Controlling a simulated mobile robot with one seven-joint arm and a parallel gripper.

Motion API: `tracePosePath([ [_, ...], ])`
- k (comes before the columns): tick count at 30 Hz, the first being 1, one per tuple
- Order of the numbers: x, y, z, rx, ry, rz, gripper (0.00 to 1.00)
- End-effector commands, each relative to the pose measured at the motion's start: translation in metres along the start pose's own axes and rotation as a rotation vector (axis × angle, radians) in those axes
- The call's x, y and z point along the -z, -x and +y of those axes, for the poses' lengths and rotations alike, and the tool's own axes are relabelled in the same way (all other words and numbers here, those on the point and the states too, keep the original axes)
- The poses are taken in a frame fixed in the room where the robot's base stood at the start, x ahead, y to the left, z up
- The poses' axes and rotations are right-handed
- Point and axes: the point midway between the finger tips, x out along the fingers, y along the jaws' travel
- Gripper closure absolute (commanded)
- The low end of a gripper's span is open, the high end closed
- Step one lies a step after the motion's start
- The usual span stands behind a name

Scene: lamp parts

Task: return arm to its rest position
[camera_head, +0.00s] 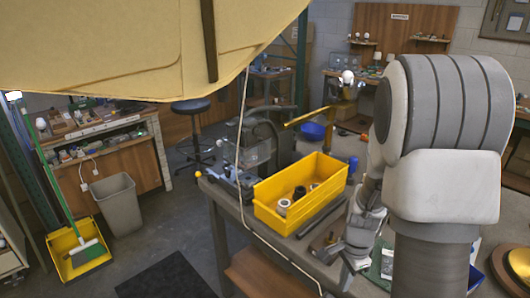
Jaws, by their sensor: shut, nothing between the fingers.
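My arm rises large on the right of the head view, and its forearm reaches down over the workbench. My gripper (350,260) is small at the arm's lower end, low over the bench, right of a yellow bin (277,224). It is shut, and I see nothing held in it. The fingertips are hard to make out at this size. The yellow bin holds several small round parts (283,206), white and dark. My arm hides much of the bench's right side.
Dark bars (321,216) lie on the bench (228,201) beside the bin. A grey machine (252,140) stands behind it.

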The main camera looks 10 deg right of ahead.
Motion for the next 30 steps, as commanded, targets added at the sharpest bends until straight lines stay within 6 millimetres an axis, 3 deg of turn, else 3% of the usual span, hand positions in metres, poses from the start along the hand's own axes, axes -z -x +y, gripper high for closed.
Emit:
tracePosePath([
  [6, -0.021, 0.055, -0.005, 0.082, 0.199, 0.011, 1.00],
  [14, -0.056, 0.133, 0.008, 0.193, 0.548, 0.064, 1.00],
  [21, -0.085, 0.192, 0.035, 0.275, 0.865, 0.157, 1.00],
  [30, -0.113, 0.242, 0.081, 0.335, 1.224, 0.315, 1.00],
])
